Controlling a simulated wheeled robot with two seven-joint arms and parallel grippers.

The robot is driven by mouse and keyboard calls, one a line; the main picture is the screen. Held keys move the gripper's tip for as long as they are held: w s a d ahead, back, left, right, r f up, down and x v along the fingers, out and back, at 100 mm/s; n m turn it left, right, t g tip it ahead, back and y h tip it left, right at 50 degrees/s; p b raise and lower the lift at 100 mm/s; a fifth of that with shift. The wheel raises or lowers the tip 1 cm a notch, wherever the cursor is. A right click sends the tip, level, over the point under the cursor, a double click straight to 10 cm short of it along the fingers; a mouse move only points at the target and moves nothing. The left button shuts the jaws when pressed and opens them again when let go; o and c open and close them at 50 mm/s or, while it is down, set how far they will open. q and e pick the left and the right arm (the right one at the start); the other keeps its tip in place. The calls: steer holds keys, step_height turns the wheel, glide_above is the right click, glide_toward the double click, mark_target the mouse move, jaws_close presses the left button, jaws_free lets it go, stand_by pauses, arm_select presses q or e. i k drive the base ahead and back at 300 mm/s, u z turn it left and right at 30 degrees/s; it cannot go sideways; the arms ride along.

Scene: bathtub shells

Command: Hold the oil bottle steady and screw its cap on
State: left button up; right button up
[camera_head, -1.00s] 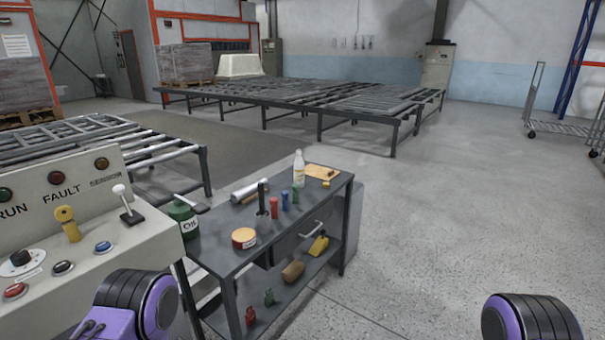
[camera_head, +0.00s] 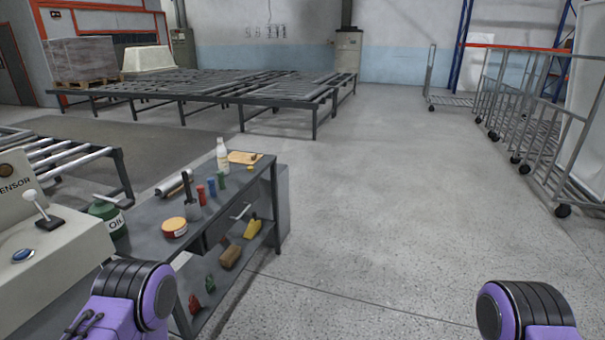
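A green container marked OIL (camera_head: 108,220) stands at the left end of the dark workbench (camera_head: 150,240), partly behind the control panel. A dark spout or handle sticks out at its top. A pale bottle (camera_head: 223,157) stands upright at the bench's far end, beside a tan board (camera_head: 245,158). A small yellow piece (camera_head: 251,168) lies near the board; whether it is a cap is too small to tell. Only purple and black parts of my two arms show at the lower edge. Both grippers are out of view.
A control panel (camera_head: 50,250) with a lever stands at left. Roller conveyors (camera_head: 210,90) lie behind. Wire carts (camera_head: 530,120) stand at right. The middle floor is clear.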

mark_target(221, 151)
steer(key=z, duration=0.3)
steer(key=k, duration=0.35)
steer(key=z, duration=0.35)
steer(key=i, duration=1.1)
steer(key=u, duration=0.5)
steer(key=i, duration=0.8)
steer(key=u, duration=1.3)
steer(key=i, duration=0.6)
steer(key=u, duration=0.6)
